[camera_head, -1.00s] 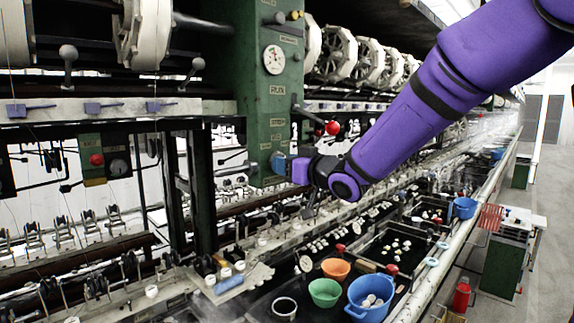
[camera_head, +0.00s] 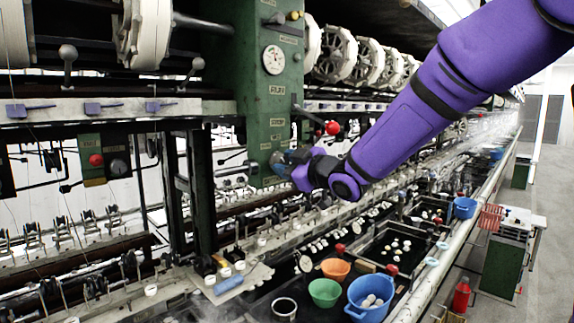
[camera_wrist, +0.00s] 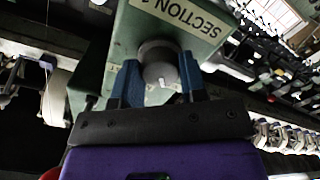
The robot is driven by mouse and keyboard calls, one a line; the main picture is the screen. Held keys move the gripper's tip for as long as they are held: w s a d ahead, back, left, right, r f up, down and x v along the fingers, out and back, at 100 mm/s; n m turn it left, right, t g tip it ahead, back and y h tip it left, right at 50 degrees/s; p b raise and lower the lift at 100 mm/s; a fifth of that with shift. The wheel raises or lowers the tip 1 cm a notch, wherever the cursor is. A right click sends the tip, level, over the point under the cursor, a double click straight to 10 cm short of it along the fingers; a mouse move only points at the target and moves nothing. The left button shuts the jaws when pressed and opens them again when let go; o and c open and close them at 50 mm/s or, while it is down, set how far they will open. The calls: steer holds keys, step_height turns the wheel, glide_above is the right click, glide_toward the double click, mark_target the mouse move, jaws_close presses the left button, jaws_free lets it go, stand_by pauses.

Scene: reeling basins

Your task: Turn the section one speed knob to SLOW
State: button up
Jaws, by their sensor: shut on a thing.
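The section one speed knob (camera_wrist: 159,62) is a grey round dial with a pale mark, seen in the wrist view on a green panel (camera_wrist: 113,50) labelled SECTION 1. My gripper (camera_wrist: 158,78) has its two blue fingers on either side of the knob, shut on it. Which speed the knob's mark points to cannot be read.
A red-ball lever (camera_head: 332,128) sticks out just above my gripper. Below are blue (camera_head: 371,300), green (camera_head: 324,292) and orange (camera_head: 336,268) bowls by the basins. Reels line the machine behind my arm.

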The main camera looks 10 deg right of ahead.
steer(key=shift+n, duration=0.8)
steer(key=o, duration=0.9)
steer(key=shift+o, duration=0.2)
steer(key=v, duration=1.1)
steer(key=shift+w, duration=0.1)
